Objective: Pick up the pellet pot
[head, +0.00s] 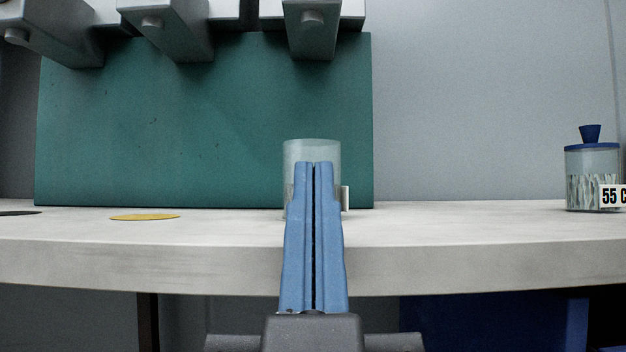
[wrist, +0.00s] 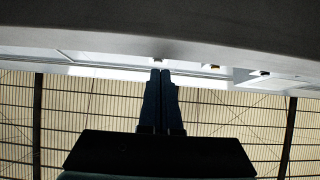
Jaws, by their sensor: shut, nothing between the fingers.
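On the far right of the bench in the head view stands a clear pot (head: 592,165) with a blue lid and blue knob. It holds pale and dark pieces and bears a label reading "55 C", cut off by the picture edge. A clear cylinder (head: 312,150) with a partly hidden white label stands mid-bench; its contents cannot be made out. I cannot tell for certain which is the pellet pot. My gripper (head: 314,168) has blue fingers, shut and empty, in front of the cylinder and hiding much of it. In the wrist view its fingers (wrist: 161,75) are dark and together.
The pale bench (head: 480,230) has a curved front edge. A yellow disc (head: 145,217) and a dark disc (head: 18,213) lie at left. A green panel (head: 150,120) stands behind, under overhanging grey machine parts (head: 170,30). The bench between cylinder and right pot is clear.

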